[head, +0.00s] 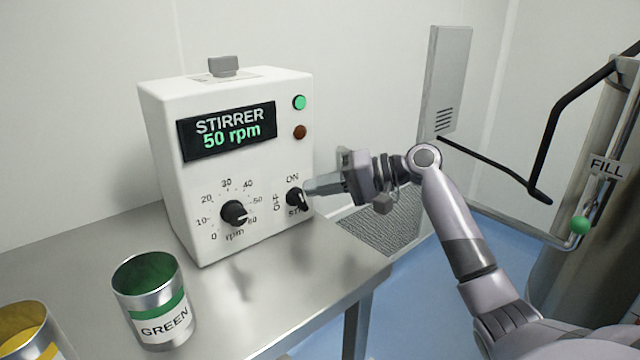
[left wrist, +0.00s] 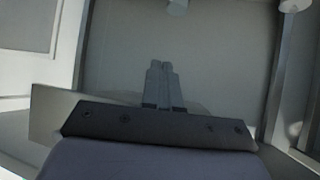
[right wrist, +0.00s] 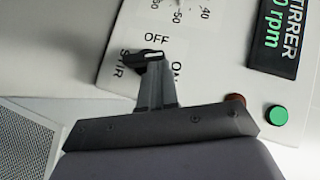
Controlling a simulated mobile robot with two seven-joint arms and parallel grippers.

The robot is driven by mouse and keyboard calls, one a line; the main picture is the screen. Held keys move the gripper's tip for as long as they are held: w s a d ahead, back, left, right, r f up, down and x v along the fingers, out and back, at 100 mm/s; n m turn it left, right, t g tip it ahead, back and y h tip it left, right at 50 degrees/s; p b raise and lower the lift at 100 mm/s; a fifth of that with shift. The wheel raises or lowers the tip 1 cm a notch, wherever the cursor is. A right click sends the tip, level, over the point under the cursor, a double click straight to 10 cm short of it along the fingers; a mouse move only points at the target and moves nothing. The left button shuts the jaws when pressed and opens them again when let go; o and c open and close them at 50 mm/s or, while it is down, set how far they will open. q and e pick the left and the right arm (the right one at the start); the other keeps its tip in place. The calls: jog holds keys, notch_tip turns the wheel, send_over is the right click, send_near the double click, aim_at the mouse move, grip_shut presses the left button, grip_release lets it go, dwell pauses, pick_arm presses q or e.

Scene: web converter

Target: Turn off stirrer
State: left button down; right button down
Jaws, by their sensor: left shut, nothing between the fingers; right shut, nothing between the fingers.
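The white stirrer box (head: 160,120) stands on the metal table, and its display (head: 228,130) reads "STIRRER 50 rpm". Its small black selector knob (head: 295,197) sits low at the right of the front, among the labels ON, OFF and STIR. The knob also shows in the right wrist view (right wrist: 148,57). My right gripper (head: 308,188) is shut with its fingertips right at the knob. I cannot tell whether they touch it. The fingers partly cover the STIR label in the head view. My left gripper (left wrist: 160,68) is shut and empty, away from the box.
The round rpm dial (head: 234,212) is left of the selector knob. A green lamp (head: 299,102) is bright above a dull brown-red one (head: 300,132). The GREEN can (head: 152,325) and a yellow can (head: 22,335) stand in front. Bare table (head: 290,280) lies right of them.

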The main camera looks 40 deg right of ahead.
pick_arm(q)
jog(key=shift+s+a+r+p, duration=0.1)
jog(key=shift+s+r+p, duration=0.1)
jog(key=shift+p, duration=0.25)
pick_arm(e)
jog(key=shift+a+r+n+h, duration=0.1)
jog(key=shift+n+h, duration=0.2)
